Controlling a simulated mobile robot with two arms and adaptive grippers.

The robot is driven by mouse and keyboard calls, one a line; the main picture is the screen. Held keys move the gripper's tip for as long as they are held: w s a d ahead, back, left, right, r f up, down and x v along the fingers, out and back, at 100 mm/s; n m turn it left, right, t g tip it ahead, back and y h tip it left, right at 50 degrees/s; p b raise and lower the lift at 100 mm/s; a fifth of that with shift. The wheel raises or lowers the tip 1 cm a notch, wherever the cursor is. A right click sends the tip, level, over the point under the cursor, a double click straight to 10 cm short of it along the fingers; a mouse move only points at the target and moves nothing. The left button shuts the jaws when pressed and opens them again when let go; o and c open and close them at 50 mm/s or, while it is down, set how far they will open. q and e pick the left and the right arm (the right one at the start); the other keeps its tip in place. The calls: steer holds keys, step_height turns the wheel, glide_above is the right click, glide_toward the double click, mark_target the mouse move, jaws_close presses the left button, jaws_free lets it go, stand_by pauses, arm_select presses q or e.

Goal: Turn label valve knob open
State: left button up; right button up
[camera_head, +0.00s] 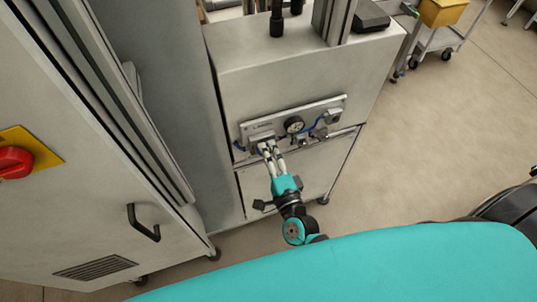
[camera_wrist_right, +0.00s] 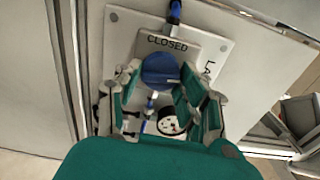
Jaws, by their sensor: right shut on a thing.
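The blue valve knob (camera_wrist_right: 160,68) shows in the right wrist view on a light panel plate, below a plate marked CLOSED (camera_wrist_right: 168,42). My right gripper (camera_wrist_right: 161,84) has a finger on each side of the knob and is shut on it. In the head view my right gripper (camera_head: 266,147) reaches up to the left end of the valve panel (camera_head: 329,106), and its fingers hide the knob there. The knob's exact turn angle is hard to tell. My left gripper is not in view.
A round gauge (camera_head: 294,124) sits on the panel right of the gripper, with blue tubing and fittings beside it. A tall cabinet with a red switch (camera_head: 13,161) and a black handle (camera_head: 144,224) stands at the left. Open floor (camera_head: 440,140) lies to the right.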

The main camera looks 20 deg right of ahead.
steer(key=shift+f+m, duration=0.1)
steer(key=shift+m, duration=0.8)
steer(key=o, duration=1.2)
steer(key=s, duration=1.2)
steer(key=shift+d, duration=0.2)
